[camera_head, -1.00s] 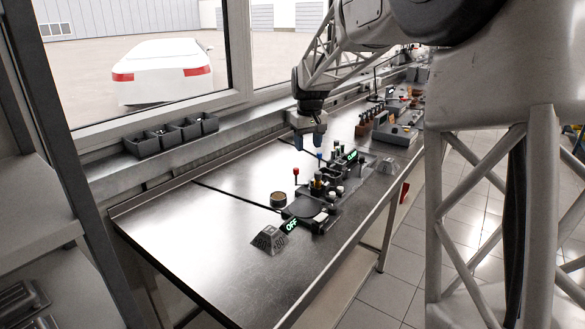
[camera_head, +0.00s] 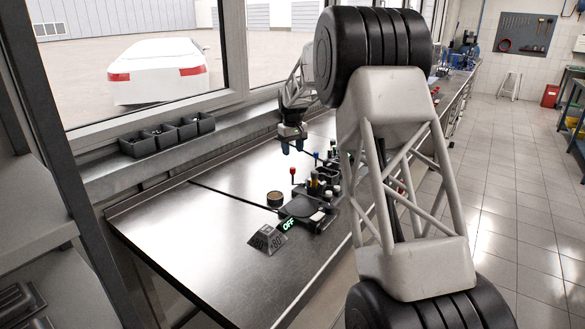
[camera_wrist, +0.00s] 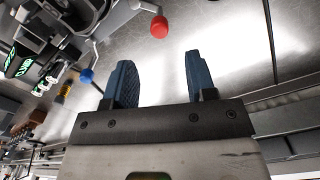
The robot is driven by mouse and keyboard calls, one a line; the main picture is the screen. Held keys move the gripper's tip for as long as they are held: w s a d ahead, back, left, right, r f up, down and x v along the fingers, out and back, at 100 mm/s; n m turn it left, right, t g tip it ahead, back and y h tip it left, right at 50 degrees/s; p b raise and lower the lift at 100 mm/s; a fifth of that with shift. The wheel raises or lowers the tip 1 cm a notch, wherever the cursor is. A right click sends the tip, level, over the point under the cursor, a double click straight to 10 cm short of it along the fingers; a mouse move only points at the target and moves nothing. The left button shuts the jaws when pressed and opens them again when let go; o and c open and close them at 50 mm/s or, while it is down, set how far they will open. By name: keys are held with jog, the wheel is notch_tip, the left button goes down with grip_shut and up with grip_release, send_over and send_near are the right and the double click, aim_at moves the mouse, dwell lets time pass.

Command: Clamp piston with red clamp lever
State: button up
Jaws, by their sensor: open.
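The red clamp lever (camera_head: 293,171) stands upright at the near fixture's back edge, a thin stem with a red ball. Its red knob (camera_wrist: 159,27) shows in the wrist view ahead of my fingers, apart from them. My gripper (camera_head: 292,149) hangs above the bench just behind the red knob; its blue fingers (camera_wrist: 157,80) are apart with nothing between them. A blue-knobbed lever (camera_wrist: 87,75) shows left of the fingers in the wrist view. The near fixture (camera_head: 308,208) has a dark round plate and small parts. I cannot make out the piston for sure.
A lit OFF sign (camera_head: 288,225) and a grey pyramid block (camera_head: 268,239) stand in front of the fixture. A brown round cup (camera_head: 275,198) is left of it. Black bins (camera_head: 168,135) line the ledge. The bench's left part is clear. My arm hides the bench's right side.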

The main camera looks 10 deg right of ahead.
aim_at(293, 168)
jog(key=shift+w+f, duration=0.1)
jog(key=shift+f, duration=0.1)
dwell(0.3)
jog(key=shift+f, duration=3.75)
jog(key=c, duration=0.9)
